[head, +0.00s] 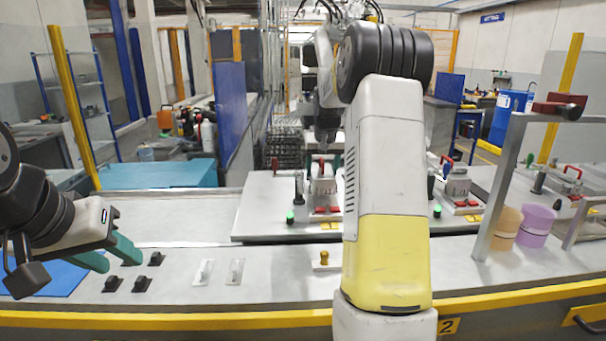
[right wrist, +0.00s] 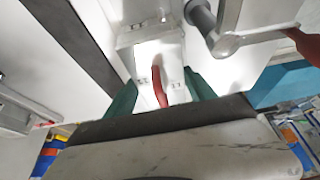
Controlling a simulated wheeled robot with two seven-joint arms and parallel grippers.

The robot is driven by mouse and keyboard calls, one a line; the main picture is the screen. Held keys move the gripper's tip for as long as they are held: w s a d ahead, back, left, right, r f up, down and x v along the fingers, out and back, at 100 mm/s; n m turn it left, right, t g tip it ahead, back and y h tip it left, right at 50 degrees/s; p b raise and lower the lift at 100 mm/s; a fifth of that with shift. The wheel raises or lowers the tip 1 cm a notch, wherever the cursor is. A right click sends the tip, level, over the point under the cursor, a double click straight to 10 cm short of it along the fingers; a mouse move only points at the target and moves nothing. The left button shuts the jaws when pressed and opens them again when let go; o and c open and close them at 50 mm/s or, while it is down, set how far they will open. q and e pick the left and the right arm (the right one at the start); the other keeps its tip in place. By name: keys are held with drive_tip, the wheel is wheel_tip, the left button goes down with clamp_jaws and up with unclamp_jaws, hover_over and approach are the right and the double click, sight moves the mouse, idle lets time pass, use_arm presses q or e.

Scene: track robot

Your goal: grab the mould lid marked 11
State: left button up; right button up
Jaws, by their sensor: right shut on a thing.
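The mould lid (right wrist: 150,50) is pale, with a red handle (right wrist: 161,87) between the green fingers of my right gripper (right wrist: 162,92) in the right wrist view. Small dark marks show beside the handle, but I cannot read a number surely. In the head view my right gripper (head: 324,160) is above a grey mould (head: 324,187) on the centre workstation, partly hidden by my arm. It is shut on the lid's handle. I cannot tell whether the lid is clear of the mould. My left gripper (head: 110,254) is open and empty above the front bench at left.
A similar mould (head: 458,186) stands on the right workstation. Black clips (head: 133,271), two metal pieces (head: 205,272) and a yellow knob (head: 324,258) sit on the front bench. An orange cup (head: 507,224) and a purple cup (head: 537,224) stand by a metal frame (head: 497,195) at right.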

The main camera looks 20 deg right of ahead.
drive_tip(key=c, duration=0.4)
drive_tip(key=shift+r, duration=0.1)
drive_tip(key=shift+c, duration=0.2)
